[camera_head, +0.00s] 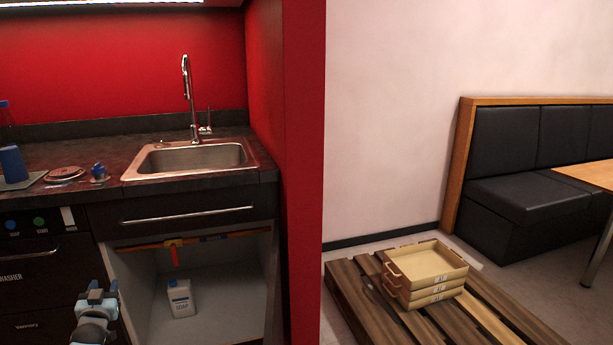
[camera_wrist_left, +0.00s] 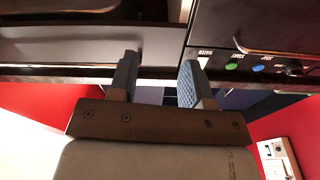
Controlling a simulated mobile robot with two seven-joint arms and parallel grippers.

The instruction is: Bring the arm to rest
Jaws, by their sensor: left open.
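My left gripper (camera_head: 97,294) shows at the lower left of the head view, in front of the dark cabinet fronts. In the left wrist view its two blue fingers (camera_wrist_left: 160,85) stand apart with nothing between them. The wrist view looks upside down, with a drawer front and the control panel (camera_wrist_left: 255,66) with green and blue buttons beyond the fingers. My right gripper is in neither view.
The open cabinet under the sink (camera_head: 190,158) holds a white bottle (camera_head: 180,298). The counter carries a blue container (camera_head: 13,163) and a small blue item (camera_head: 98,171). Stacked trays (camera_head: 428,272) sit on a wooden pallet (camera_head: 350,289). A black bench (camera_head: 525,197) stands at the right.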

